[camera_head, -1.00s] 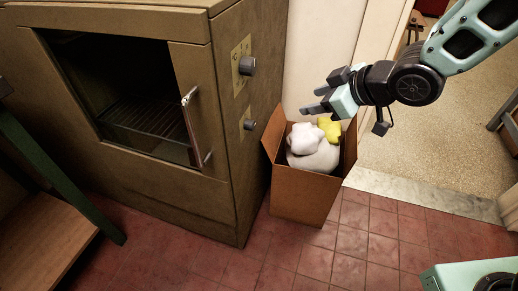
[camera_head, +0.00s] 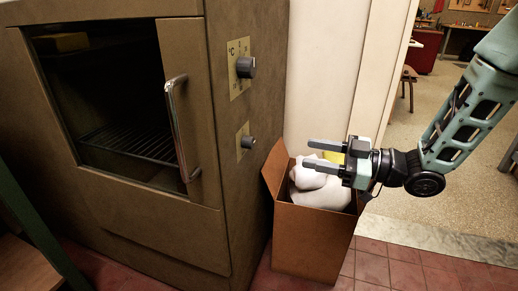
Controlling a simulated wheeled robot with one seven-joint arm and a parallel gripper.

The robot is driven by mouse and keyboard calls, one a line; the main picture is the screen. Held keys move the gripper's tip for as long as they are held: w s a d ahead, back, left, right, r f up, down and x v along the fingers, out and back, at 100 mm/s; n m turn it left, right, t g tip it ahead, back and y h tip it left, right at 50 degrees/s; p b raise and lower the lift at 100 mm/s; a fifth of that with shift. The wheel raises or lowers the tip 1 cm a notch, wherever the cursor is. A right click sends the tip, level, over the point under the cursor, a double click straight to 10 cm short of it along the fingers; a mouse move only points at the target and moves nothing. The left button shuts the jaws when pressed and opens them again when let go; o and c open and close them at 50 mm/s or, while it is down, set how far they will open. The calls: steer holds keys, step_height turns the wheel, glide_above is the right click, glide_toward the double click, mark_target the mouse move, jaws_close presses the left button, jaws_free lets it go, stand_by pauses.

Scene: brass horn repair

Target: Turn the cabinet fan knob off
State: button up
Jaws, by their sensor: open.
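A brown cabinet (camera_head: 120,190) with a dark window and a metal door handle (camera_head: 179,125) fills the left side. On its right-hand face are two dark knobs on yellowish plates. The upper knob (camera_head: 246,67) is larger and its plate (camera_head: 238,48) is marked °C. The lower knob (camera_head: 248,142) is smaller, on its own plate (camera_head: 242,130); its marks are too small to read. My gripper (camera_head: 308,156) is open and empty, its two fingers pointing left toward the lower knob. It is apart from the cabinet, to the right of both knobs.
A cardboard box (camera_head: 311,237) of white and yellow cloth-like items stands on the red tiles (camera_head: 368,268) beside the cabinet, beneath my gripper. A pale wall (camera_head: 313,70) stands behind. A doorway opens at the right onto a room with a stool (camera_head: 408,80).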

mark_target(253, 143)
steer(key=b+x, duration=0.3)
steer(key=x, duration=1)
steer(key=shift+a+f, duration=0.1)
steer(key=shift+a, duration=0.15)
steer(key=c, duration=1)
